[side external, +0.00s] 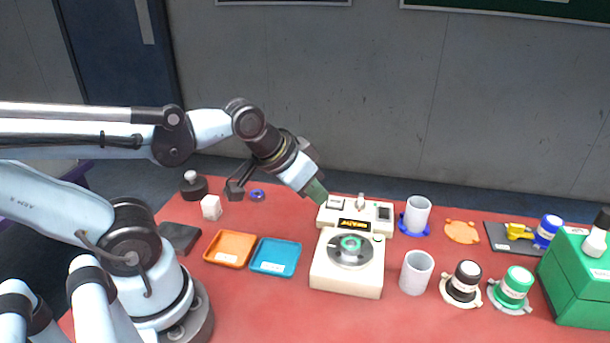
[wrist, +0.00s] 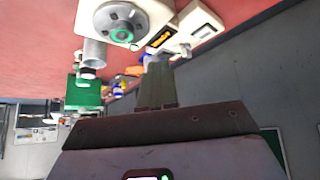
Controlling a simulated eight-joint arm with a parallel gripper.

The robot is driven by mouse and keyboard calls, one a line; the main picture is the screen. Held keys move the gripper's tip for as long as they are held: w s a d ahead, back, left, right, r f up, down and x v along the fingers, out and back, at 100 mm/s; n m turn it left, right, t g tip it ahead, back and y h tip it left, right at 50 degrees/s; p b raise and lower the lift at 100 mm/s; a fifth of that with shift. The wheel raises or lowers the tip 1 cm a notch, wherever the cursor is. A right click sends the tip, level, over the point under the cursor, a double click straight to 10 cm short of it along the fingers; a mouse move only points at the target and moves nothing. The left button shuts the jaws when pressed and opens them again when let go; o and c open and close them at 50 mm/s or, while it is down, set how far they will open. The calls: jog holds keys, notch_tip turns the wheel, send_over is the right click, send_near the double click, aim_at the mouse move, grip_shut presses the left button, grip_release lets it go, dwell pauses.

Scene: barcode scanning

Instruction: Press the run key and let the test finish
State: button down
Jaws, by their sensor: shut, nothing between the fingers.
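The cream test machine (side external: 345,277) stands on the red table. It has a round dark turntable with a green centre (side external: 350,244) and a lit orange display (side external: 355,225) behind it. A small green spot, possibly a key (side external: 378,238), sits right of the display; I cannot tell which part is the run key. My gripper (side external: 319,193) is shut and empty, its greenish fingertips close to the machine's back left corner. Contact cannot be told. In the wrist view, my gripper (wrist: 157,70) points toward the machine (wrist: 152,10), and the display (wrist: 160,37) is lit.
Orange (side external: 230,248) and blue (side external: 276,257) trays lie left of the machine. The front table centre is clear.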

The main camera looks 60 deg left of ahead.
jog(key=w+a+n, duration=0.3)
jog(key=w, duration=0.2)
jog(key=n+t, duration=0.2)
jog(key=n, duration=0.3)
send_over(332, 202)
jog(key=shift+f, duration=0.15)
jog(key=shift+f+h, duration=0.1)
jog(key=shift+h, duration=0.2)
jog(key=shift+s+f, duration=0.1)
jog(key=shift+f, duration=4.25)
jog(key=shift+f, duration=0.1)
jog(key=shift+f, duration=0.3)
